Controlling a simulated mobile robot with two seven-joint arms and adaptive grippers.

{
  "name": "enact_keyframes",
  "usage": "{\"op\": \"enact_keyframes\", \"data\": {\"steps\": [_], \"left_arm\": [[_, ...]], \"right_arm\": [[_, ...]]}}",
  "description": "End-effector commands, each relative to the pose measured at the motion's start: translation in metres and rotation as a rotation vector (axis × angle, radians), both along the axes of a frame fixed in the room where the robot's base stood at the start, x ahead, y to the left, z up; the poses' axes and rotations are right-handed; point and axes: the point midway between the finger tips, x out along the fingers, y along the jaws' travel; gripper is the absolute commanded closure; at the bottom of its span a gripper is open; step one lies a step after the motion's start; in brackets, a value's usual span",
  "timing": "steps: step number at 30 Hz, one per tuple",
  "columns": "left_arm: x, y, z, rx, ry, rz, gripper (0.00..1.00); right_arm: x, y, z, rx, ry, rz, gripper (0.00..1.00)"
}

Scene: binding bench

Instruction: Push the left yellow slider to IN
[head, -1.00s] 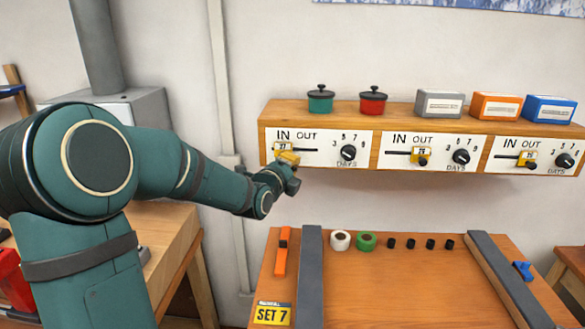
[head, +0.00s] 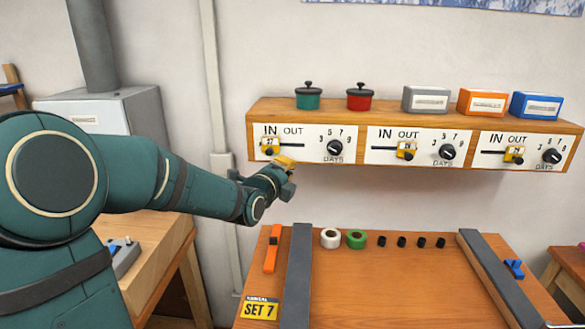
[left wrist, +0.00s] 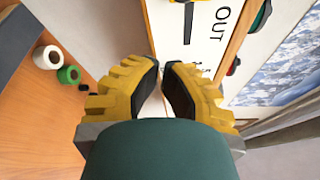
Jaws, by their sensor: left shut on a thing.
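The left yellow slider (head: 270,146) sits at the left end of its slot, below the word IN, on the left white panel (head: 325,151). Its slot runs free to the right of it, under OUT. My left gripper (head: 286,162) is just below and to the right of the slider, apart from it, in front of the panel's lower edge. In the left wrist view its yellow fingers (left wrist: 161,68) are closed tip to tip with black pads inward; what they hold cannot be made out. Part of a yellow slider (left wrist: 186,2) shows at the top edge there. My right gripper is not in view.
The middle panel (head: 382,143) and right panel (head: 490,151) have their own yellow sliders and black dials. Pots and boxes stand on the wooden shelf (head: 390,112). Below, the bench (head: 385,290) has grey rails, tape rolls and an orange tool, with clear wood in its middle.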

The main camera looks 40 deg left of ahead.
Motion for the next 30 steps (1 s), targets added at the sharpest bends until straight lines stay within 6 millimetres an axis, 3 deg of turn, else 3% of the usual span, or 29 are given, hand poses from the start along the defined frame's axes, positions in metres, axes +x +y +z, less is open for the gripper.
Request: {"op": "enact_keyframes", "data": {"steps": [3,10,30], "left_arm": [[-0.023,-0.004,0.002,-0.001,-0.002,0.002,1.0],[-0.049,-0.011,0.004,0.0,0.0,0.001,1.0],[-0.055,-0.012,0.004,0.0,0.001,0.0,1.0]], "right_arm": [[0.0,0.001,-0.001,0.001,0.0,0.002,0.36],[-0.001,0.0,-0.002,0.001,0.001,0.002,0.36],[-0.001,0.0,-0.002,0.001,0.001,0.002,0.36]]}}
